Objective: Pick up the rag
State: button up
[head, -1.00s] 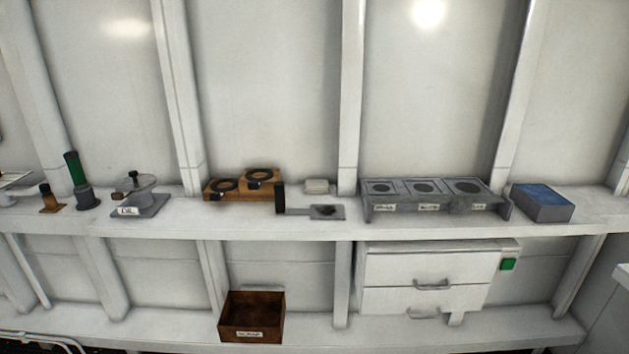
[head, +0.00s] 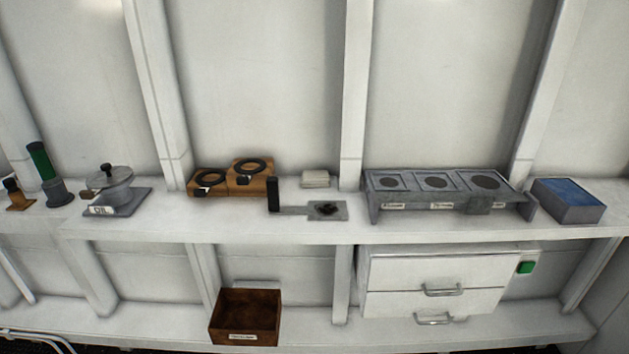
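A small pale block-like bundle (head: 315,178) lies at the back of the upper shelf, against the wall; it looks like a folded cloth and may be the rag. A darker grey patch (head: 479,204) hangs on the front of the grey three-hole rack (head: 403,204); I cannot tell whether it is cloth. My gripper is not in view, so I see neither its fingers nor anything in it.
The upper shelf (head: 300,230) also holds a pot labelled OIL (head: 113,190), a wooden stand with black rings (head: 233,183), a flat plate with a black handle (head: 326,211) and a blue-topped box (head: 568,200). Below are a brown open box (head: 245,338) and white drawers (head: 435,270).

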aim_at(309, 178)
jog(key=u, duration=0.35)
jog(key=i, duration=1.25)
jog(key=u, duration=0.35)
jog(key=i, duration=1.2)
jog(key=z, duration=0.25)
